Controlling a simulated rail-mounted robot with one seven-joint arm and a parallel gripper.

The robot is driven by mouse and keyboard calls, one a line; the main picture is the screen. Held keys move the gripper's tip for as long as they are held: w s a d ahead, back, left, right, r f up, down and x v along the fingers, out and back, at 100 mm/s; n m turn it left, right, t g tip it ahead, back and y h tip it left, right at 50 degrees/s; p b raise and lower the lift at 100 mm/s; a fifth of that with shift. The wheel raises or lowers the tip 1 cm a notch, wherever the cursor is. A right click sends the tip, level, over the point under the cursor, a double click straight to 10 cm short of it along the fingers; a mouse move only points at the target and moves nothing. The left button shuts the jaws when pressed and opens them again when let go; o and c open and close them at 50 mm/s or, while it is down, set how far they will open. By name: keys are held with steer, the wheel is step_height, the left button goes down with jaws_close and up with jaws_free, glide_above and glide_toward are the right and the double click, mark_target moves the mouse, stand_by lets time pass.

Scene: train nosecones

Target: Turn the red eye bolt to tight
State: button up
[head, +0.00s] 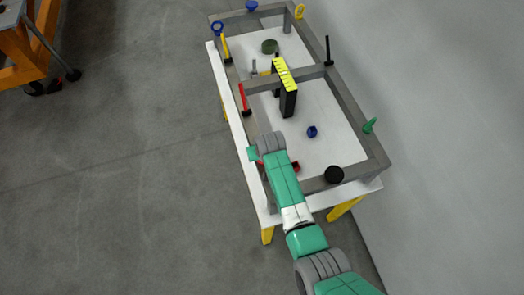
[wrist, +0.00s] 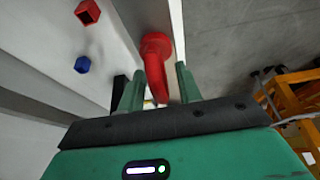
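The red eye bolt (wrist: 156,48) stands out from the pale grey frame (wrist: 135,20) in the wrist view, its ring seen nearly edge-on. My gripper (wrist: 160,70) has its two green fingers on either side of the ring. The fingers are apart, with narrow gaps seeming to show beside the ring, so it looks open around it. In the head view my gripper (head: 252,154) is at the frame's left side, and my arm hides most of the eye bolt. How far the bolt is screwed in does not show.
The grey frame (head: 346,95) stands on a white table (head: 232,122). A black-and-yellow block (head: 287,90), a blue nut (head: 312,131), a red nut (head: 295,166) and a black knob (head: 334,174) are nearby. A green eye bolt (head: 369,125) is on the right rail. Open floor lies left.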

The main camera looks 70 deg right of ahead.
steer(key=v, duration=0.7)
steer(key=shift+s+a+r, duration=0.1)
steer(key=shift+a+r, duration=0.05)
steer(key=shift+r, duration=0.2)
